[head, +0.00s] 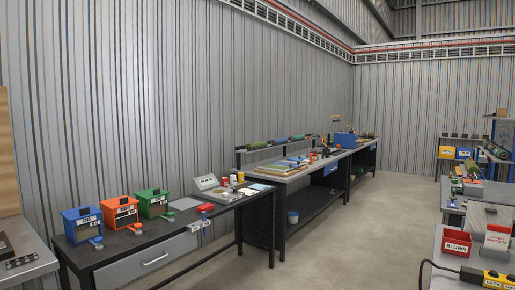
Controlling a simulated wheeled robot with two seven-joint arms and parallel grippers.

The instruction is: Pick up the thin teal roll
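I cannot clearly pick out a thin teal roll in the head view. Several small rolls lie in a row along the back of the far bench: a green roll (257,145), a blue roll (280,141) beside it, and another bluish roll (297,138). They are too small to tell which, if any, is thin and teal. More green rolls show on the right-hand bench, including one green roll (472,170), also far off and small. Neither of my grippers is in view.
A dark bench (150,238) stands at front left with a blue bin (82,223), an orange bin (120,213) and a green bin (153,203). A red bin (456,242) stands on the right-hand table. Open concrete floor (350,235) lies between the rows.

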